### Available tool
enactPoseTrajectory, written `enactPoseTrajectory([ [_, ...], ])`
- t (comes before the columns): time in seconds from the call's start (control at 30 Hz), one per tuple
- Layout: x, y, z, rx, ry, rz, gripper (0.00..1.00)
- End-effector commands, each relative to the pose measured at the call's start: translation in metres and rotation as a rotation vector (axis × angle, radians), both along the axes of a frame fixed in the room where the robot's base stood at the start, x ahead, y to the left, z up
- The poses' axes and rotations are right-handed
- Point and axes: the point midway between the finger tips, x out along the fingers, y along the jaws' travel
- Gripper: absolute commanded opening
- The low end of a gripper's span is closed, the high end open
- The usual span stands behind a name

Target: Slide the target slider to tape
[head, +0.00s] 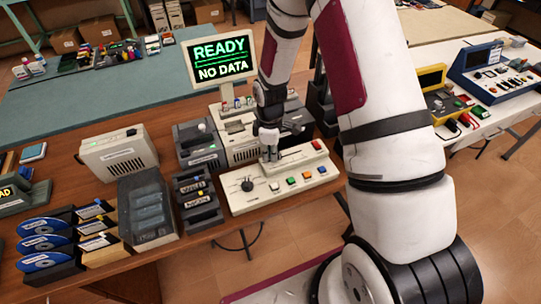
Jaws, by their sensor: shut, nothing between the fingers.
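A cream control panel (238,201) lies on the brown table, with a black knob (247,184) at its left and a row of colored buttons (306,175) along its front. My gripper (270,157) is shut and empty, pointing down at the back part of this panel. Its fingertips are at or just above the panel; I cannot tell whether they touch it. The target slider cannot be made out, and the gripper may cover it. A small red piece (317,144) sits at the panel's back right. No tape mark can be told apart at this size.
A screen (218,60) reading "READY NO DATA" stands behind the panel. Black labeled trays (197,197) and a grey bin (147,205) stand close on the left. A beige box (118,153) is farther left. My arm hides the table's right part.

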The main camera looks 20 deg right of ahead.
Motion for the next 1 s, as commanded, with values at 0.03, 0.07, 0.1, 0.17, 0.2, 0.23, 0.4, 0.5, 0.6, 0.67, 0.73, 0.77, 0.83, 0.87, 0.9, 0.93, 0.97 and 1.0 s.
enactPoseTrajectory([
  [0.03,0.000,-0.001,0.000,0.000,0.000,0.000,0.00],
  [0.07,0.000,-0.002,0.000,0.000,0.000,0.000,0.00],
  [0.1,0.000,-0.002,0.000,0.000,0.000,0.000,0.00],
  [0.17,0.000,-0.002,0.000,0.000,0.000,0.000,0.00],
  [0.2,0.000,-0.002,0.000,0.000,0.000,0.000,0.00],
  [0.23,0.000,-0.002,0.000,0.000,0.000,0.000,0.00],
  [0.4,0.000,-0.002,0.000,0.000,0.000,0.000,0.00],
  [0.5,0.000,0.000,0.000,0.000,0.000,0.001,0.00],
  [0.6,0.000,0.001,0.000,0.000,0.000,0.001,0.00],
  [0.67,0.000,0.002,0.000,0.000,0.000,0.001,0.00],
  [0.73,0.000,0.003,0.000,0.000,0.000,0.001,0.00],
  [0.77,0.000,0.003,0.000,0.000,0.000,0.000,0.00],
  [0.83,0.000,0.003,0.002,0.001,0.000,0.000,0.00],
  [0.87,0.000,0.003,0.004,0.000,-0.001,0.000,0.00],
  [0.9,0.000,0.003,0.007,0.001,-0.003,0.000,0.00],
  [0.93,0.000,0.003,0.010,0.001,-0.003,0.000,0.00],
  [0.97,0.000,0.003,0.013,0.001,-0.003,0.000,0.00],
  [1.0,0.000,0.003,0.017,0.001,-0.003,0.000,0.00],
])
